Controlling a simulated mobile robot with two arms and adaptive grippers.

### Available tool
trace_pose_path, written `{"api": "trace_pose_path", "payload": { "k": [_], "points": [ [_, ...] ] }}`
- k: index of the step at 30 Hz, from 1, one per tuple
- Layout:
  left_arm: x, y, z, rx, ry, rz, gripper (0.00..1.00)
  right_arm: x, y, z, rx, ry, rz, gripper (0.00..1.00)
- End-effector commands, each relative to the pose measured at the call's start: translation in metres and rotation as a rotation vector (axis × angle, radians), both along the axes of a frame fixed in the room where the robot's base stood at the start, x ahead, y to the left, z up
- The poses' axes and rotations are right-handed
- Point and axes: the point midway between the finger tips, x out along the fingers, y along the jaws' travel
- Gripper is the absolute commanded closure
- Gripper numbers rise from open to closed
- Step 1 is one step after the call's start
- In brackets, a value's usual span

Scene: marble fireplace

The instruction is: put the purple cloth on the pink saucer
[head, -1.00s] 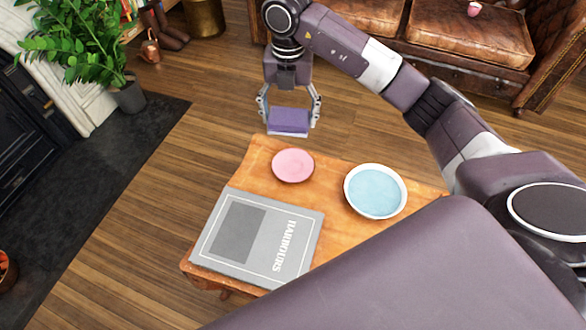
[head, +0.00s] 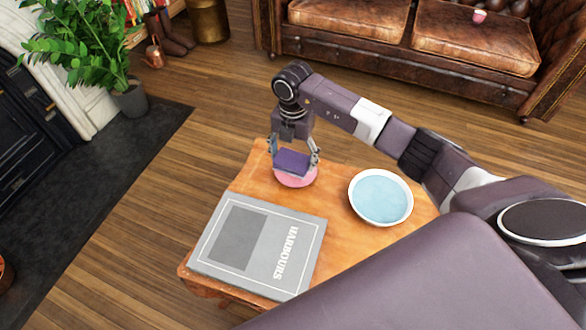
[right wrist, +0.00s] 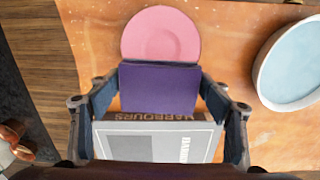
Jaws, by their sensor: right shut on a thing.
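The purple cloth (head: 292,161) is a folded flat block between the fingers of my right gripper (head: 293,157). My right gripper is shut on it. In the head view the cloth overlaps the pink saucer (head: 296,181), whose front edge shows below it. In the right wrist view the cloth (right wrist: 159,88) is held between the two fingers (right wrist: 160,97), and the saucer (right wrist: 160,34) shows beyond its far edge. I cannot tell for sure whether the cloth touches the saucer; it looks held above it. My left gripper is not in view.
The saucer stands on a wooden table (head: 335,230). A white-rimmed blue bowl (head: 381,197) is to its right, and a grey book (head: 258,246) lies nearer on the left. A leather sofa (head: 400,40) and a potted plant (head: 80,55) stand beyond on the floor.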

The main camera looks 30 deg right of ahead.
Motion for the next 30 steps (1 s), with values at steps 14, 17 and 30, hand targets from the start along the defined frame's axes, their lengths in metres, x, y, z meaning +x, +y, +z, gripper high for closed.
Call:
{"api": "trace_pose_path", "payload": {
  "k": [14, 17, 30],
  "points": [
    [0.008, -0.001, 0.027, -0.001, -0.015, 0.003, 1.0, 0.0, 0.0, -0.046, 0.0, -0.001, 0.001, 0.51],
    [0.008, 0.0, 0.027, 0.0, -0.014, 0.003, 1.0, 0.0, 0.0, -0.045, 0.0, -0.001, 0.001, 0.51],
    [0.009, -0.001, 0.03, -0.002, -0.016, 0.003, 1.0, 0.0, 0.0, -0.047, -0.001, -0.001, 0.0, 0.11]
  ]
}}
